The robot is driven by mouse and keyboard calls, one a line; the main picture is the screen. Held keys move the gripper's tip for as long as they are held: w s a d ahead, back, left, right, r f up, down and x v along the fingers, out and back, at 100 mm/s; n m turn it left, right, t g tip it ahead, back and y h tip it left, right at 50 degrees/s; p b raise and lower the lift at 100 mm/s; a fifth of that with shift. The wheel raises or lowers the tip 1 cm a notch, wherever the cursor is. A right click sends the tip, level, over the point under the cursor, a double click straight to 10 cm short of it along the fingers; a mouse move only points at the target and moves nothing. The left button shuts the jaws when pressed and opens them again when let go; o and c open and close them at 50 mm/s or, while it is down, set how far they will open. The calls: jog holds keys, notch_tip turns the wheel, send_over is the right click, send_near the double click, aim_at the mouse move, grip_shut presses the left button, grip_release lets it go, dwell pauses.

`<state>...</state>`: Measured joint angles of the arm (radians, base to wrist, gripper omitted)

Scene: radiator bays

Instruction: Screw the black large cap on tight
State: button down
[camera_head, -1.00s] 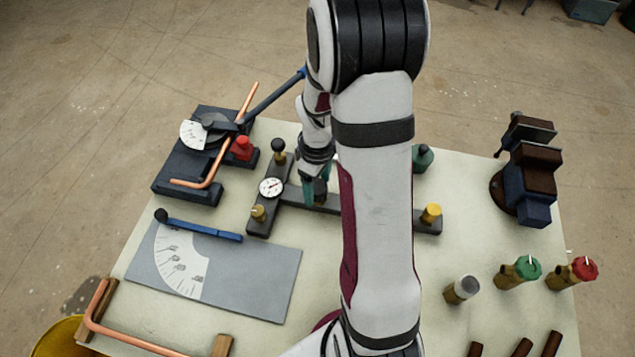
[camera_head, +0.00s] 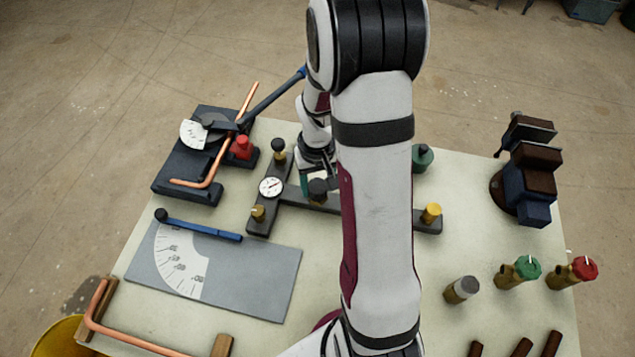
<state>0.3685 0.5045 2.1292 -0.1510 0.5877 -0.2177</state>
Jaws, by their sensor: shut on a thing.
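The black large cap (camera_head: 318,187) sits over the dark manifold bar (camera_head: 325,206), near its middle. My gripper (camera_head: 318,184) is shut on it, with a teal finger visible at the cap's left and a darker part of the gripper at its right. The cap appears upright. Its lower edge and seat are too small to judge, so I cannot tell how tight it is. My arm hides part of the bar to the right.
A dial gauge (camera_head: 271,187) and a smaller black-topped fitting (camera_head: 278,147) are left of the cap. A yellow cap (camera_head: 432,211) is at the bar's right end. A green cap (camera_head: 422,155) stands behind. A pipe bender (camera_head: 190,184) and vise (camera_head: 527,185) flank the table.

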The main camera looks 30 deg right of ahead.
jog(key=m, duration=2.2)
jog(key=shift+c, duration=2.2)
grip_release()
notch_tip(320, 180, up, 7)
jog(key=shift+f, duration=0.1)
